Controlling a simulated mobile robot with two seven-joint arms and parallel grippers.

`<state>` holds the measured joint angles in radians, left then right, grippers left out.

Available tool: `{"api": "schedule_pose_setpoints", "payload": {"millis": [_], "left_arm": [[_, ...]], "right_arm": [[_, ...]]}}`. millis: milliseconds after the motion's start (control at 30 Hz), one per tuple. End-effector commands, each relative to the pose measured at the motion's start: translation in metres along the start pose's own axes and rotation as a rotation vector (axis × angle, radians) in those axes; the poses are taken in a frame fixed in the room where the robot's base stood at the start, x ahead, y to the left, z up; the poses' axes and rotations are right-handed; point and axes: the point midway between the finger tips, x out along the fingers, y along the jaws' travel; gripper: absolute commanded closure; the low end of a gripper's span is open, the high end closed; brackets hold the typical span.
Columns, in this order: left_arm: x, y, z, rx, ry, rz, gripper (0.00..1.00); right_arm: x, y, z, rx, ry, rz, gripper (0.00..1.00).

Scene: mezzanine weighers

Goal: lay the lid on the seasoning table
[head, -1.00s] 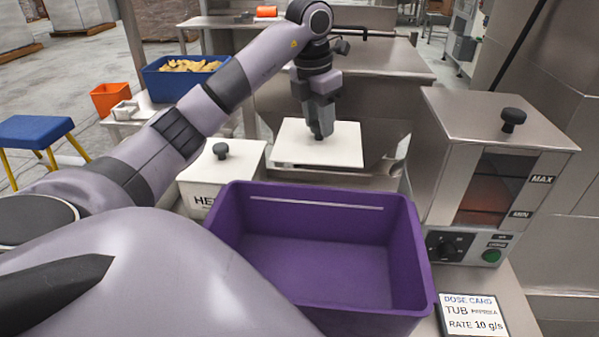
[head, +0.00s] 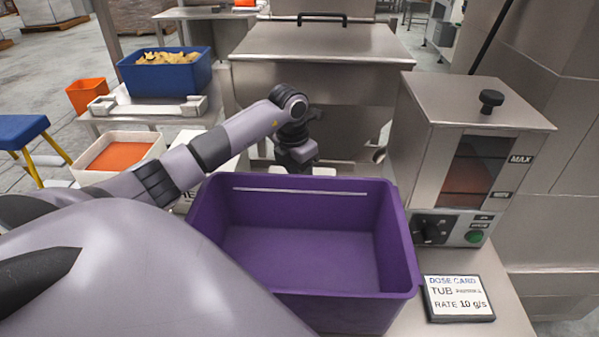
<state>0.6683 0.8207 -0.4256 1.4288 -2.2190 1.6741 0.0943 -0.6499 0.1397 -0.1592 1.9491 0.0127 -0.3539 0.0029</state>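My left arm reaches in from the left. Its gripper (head: 296,158) is low behind the far wall of the purple crate, and its fingertips are hidden. Small parts of the white lid (head: 324,171) show just above the crate's rim beside the gripper. The crate hides most of the lid, so I cannot tell whether the lid touches a surface or is still gripped. The steel table (head: 510,305) under the crate and dispenser shows at lower right. My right gripper is not in view.
The empty purple crate (head: 402,245) fills the middle. A steel dispenser (head: 420,150) and a dose card (head: 458,298) are at right. An open white tub (head: 88,176) of orange powder, a blue crate (head: 135,82) and an orange bin (head: 87,96) are at left.

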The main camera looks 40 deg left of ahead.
Motion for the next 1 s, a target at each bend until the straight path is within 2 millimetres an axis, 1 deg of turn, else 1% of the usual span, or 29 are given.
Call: {"api": "schedule_pose_setpoints", "payload": {"millis": [67,267,367,400,467,500,800,867,967,1000], "left_arm": [[0.004,0.001,0.000,-0.001,-0.003,0.001,1.00],[0.004,0.001,0.000,0.000,-0.003,0.001,1.00],[0.007,0.001,-0.001,0.000,-0.003,0.001,1.00],[0.007,0.001,-0.001,0.000,-0.002,0.001,0.59],[0.006,0.001,-0.001,0.000,-0.002,0.001,0.39],[0.006,0.001,-0.001,0.000,-0.002,0.001,0.36],[0.004,0.000,0.000,0.000,-0.003,0.000,0.36],[0.000,0.001,0.000,0.000,-0.004,0.001,0.36],[-0.013,0.001,0.001,0.000,-0.006,0.002,0.36],[-0.021,0.001,0.001,0.000,-0.006,0.003,0.36]], "right_arm": [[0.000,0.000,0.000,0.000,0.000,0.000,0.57],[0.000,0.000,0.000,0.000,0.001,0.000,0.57],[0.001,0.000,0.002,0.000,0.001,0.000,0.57],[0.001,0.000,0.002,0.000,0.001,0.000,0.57],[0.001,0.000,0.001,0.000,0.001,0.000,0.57],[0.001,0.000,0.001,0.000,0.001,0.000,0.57],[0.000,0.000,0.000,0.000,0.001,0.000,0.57],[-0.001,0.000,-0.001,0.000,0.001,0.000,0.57],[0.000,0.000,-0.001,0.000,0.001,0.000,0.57],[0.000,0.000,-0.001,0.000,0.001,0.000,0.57]]}}
